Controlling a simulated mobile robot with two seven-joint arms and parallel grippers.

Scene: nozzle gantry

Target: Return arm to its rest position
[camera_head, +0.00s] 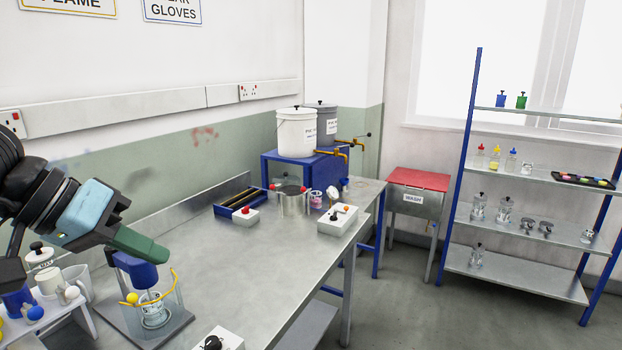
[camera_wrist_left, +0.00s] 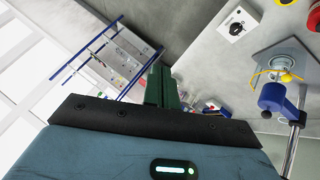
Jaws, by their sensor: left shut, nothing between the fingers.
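My left gripper (camera_head: 146,246) has green fingers that are shut with nothing between them. In the head view it hangs over the left part of the bench, overlapping the top of the blue stirrer-like head (camera_head: 140,272). In the left wrist view the shut fingers (camera_wrist_left: 160,86) point up the picture, and the blue head (camera_wrist_left: 272,97) stands to their right, apart from them. Below the head in the head view is a clear vessel (camera_head: 172,296) with a yellow bar, on a grey base plate. My right gripper is not in view.
The metal bench (camera_head: 245,258) has free room in its middle. A white switch box (camera_head: 218,340) lies at the front. A small white stand (camera_head: 75,318) with cups is close at the left. White bucket (camera_head: 296,134), red-topped wash stand (camera_head: 418,180) and shelf rack (camera_head: 528,230) are farther off.

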